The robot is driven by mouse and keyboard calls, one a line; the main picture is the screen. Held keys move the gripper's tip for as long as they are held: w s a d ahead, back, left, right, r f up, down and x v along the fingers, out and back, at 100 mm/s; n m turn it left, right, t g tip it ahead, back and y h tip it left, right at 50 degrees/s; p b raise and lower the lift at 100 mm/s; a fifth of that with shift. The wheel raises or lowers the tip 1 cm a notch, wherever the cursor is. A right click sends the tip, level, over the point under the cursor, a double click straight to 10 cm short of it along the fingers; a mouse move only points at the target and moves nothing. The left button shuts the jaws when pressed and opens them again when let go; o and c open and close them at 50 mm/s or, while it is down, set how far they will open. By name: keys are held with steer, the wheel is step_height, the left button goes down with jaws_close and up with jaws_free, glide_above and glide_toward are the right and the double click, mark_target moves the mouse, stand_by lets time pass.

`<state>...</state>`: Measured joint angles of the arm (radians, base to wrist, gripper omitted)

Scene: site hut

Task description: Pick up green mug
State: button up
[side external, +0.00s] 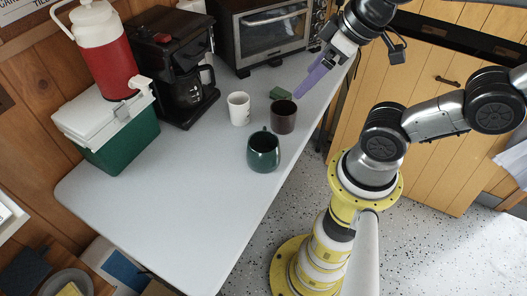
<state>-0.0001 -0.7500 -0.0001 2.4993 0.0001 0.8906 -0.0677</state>
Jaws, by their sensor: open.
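The green mug (263,153) stands upright on the white table near its right edge. It is dark green, with its handle pointing up in the picture, toward the other mugs. My gripper (304,88) is above the far right part of the table, up and to the right of the green mug and apart from it. Its purple fingers point down and to the left. It is open and holds nothing that I can see. The gap between the fingers is hard to make out from this side.
A white mug (239,108) and a dark brown mug (284,117) stand just behind the green mug. A small green block (280,93) lies behind them. A coffee maker (182,75), toaster oven (265,32) and green cooler (112,140) line the back and left. The table's front (170,220) is clear.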

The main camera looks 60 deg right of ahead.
steer(key=w+r+n, duration=0.1)
steer(key=w+n, duration=0.1)
steer(key=w, duration=0.1)
steer(key=n+g, duration=0.5)
steer(key=g, duration=0.1)
glide_above(265, 137)
steer(key=d, duration=0.1)
steer(key=f, duration=2)
steer(key=shift+w+d, duration=0.2)
steer(key=shift+w, duration=0.15)
step_height(265, 137, down, 7)
steer(key=shift+r, duration=0.15)
steer(key=shift+d+f, duration=0.2)
steer(key=shift+f, duration=2.75)
